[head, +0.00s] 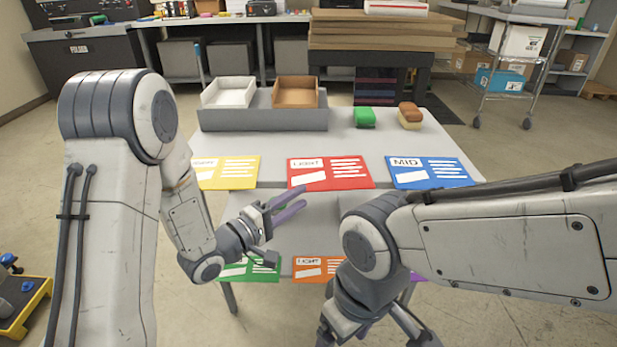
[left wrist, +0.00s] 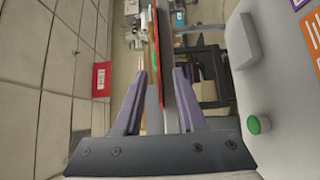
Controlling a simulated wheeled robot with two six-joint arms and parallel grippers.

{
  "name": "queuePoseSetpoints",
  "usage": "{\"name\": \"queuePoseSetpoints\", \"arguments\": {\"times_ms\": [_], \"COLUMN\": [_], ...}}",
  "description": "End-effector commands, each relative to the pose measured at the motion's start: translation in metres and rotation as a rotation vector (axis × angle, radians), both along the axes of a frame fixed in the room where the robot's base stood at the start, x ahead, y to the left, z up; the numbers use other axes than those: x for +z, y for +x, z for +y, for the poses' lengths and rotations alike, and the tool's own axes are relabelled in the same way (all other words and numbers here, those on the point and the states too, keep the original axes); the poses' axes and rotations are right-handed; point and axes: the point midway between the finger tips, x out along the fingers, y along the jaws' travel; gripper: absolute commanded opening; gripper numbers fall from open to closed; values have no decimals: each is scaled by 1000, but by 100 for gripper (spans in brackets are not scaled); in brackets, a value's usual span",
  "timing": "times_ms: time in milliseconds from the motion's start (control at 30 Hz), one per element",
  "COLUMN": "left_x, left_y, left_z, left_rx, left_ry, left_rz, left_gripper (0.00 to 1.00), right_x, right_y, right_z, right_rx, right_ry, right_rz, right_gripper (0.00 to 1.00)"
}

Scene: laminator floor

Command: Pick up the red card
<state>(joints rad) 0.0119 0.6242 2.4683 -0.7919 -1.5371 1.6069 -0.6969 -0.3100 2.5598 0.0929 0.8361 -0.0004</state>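The red card (head: 331,174) lies flat at the front edge of the raised grey table top, between a yellow card and a blue card. My left gripper (head: 303,198) is open, its two purple fingers apart, just in front of and below the card's near edge. In the left wrist view, a thin red strip (left wrist: 161,62), which looks like the card seen edge-on, runs beyond and between the open fingers (left wrist: 160,75). My right gripper is low at the bottom of the head view, partly cut off and hidden by its own arm.
The yellow card (head: 228,172) and blue card (head: 430,172) flank it. Green (head: 250,270) and orange (head: 316,268) cards lie on the lower level.

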Motion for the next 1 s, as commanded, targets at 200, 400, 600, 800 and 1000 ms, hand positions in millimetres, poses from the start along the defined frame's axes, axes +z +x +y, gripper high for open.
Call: {"name": "queuePoseSetpoints", "arguments": {"times_ms": [200,400,600,800,1000], "left_x": [2,2,2,2,2], "left_y": [20,36,38,38,37], "left_z": [-20,-34,-35,-35,-35], "left_rx": [-3,-1,2,2,2], "left_ry": [1,1,1,1,1], "left_rz": [-3,-1,0,0,0], "left_gripper": [40,40,40,0,0], "right_x": [-3,-4,-4,-4,-4], "right_y": [0,0,0,0,0], "right_z": [0,0,0,0,0], "right_rx": [0,0,0,0,0], "right_ry": [0,0,0,0,0], "right_rz": [0,0,0,0,0], "right_gripper": [84,84,84,84,84]}}
